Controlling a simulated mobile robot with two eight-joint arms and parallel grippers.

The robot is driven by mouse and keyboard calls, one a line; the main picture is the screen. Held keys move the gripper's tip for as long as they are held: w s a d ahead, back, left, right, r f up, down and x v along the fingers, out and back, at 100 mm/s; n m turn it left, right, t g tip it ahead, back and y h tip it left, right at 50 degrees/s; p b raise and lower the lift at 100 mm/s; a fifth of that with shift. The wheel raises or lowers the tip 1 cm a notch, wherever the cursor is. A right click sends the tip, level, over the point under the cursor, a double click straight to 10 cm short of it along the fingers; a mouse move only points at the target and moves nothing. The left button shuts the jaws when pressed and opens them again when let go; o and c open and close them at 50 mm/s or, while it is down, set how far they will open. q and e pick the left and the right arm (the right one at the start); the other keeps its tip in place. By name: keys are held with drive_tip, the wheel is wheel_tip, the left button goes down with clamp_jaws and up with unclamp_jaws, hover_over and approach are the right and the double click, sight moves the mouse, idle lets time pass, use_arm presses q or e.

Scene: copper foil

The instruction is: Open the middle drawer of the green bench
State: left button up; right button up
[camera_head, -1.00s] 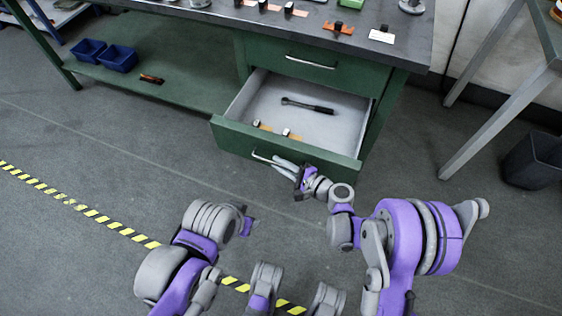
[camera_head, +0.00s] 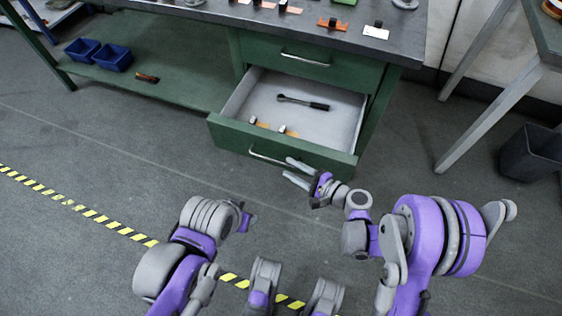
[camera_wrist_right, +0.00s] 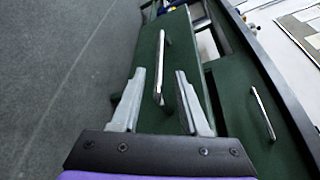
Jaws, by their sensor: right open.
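The green bench (camera_head: 238,50) has a drawer (camera_head: 230,131) standing pulled out, below a shut upper drawer (camera_head: 345,72). Whether another drawer lies beneath is hidden. The open drawer's bar handle (camera_head: 268,158) is on its front; it also shows in the right wrist view (camera_wrist_right: 160,68). My right gripper (camera_head: 292,171) is open and empty, just in front of the handle. In the right wrist view, its fingers (camera_wrist_right: 160,100) are apart, with the handle's near end between or just beyond their tips. My left gripper (camera_head: 244,219) is mostly hidden by its wrist; its fingers cannot be made out.
A ratchet-like tool (camera_head: 303,102) and small orange-based pieces lie in the open drawer. Blue bins (camera_head: 113,60) sit on the lower shelf. A grey table leg (camera_head: 490,113) and a dark bin (camera_head: 530,155) stand at right. The floor before the drawer is clear.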

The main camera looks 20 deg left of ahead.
use_arm(q)
drive_tip(key=shift+r, duration=0.25)
use_arm(e)
drive_tip(key=v, duration=0.4)
drive_tip(key=shift+d+r, duration=0.1)
drive_tip(key=shift+d, duration=0.1)
drive_tip(key=s+d+r+n+g+h+p, duration=0.1)
drive_tip(key=s+d+r+n+h, duration=0.5)
drive_tip(key=s+d, duration=0.5)
drive_tip(key=s+d+r+n+h, duration=0.35)
drive_tip(key=s+d+h, duration=0.55)
drive_tip(key=d, duration=0.5)
use_arm(q)
wheel_tip(320, 180, up, 24)
drive_tip(key=w+t+p, duration=0.1)
drive_tip(key=p, duration=1.8)
drive_tip(key=shift+w+f+p, duration=0.25)
drive_tip(key=shift+p, duration=0.15)
use_arm(e)
wheel_tip(320, 180, up, 22)
drive_tip(key=w+t, duration=0.1)
drive_tip(key=w, duration=0.1)
drive_tip(key=shift+w+a+n, duration=0.2)
drive_tip(key=shift+a+n, duration=0.05)
drive_tip(key=shift+n, duration=0.2)
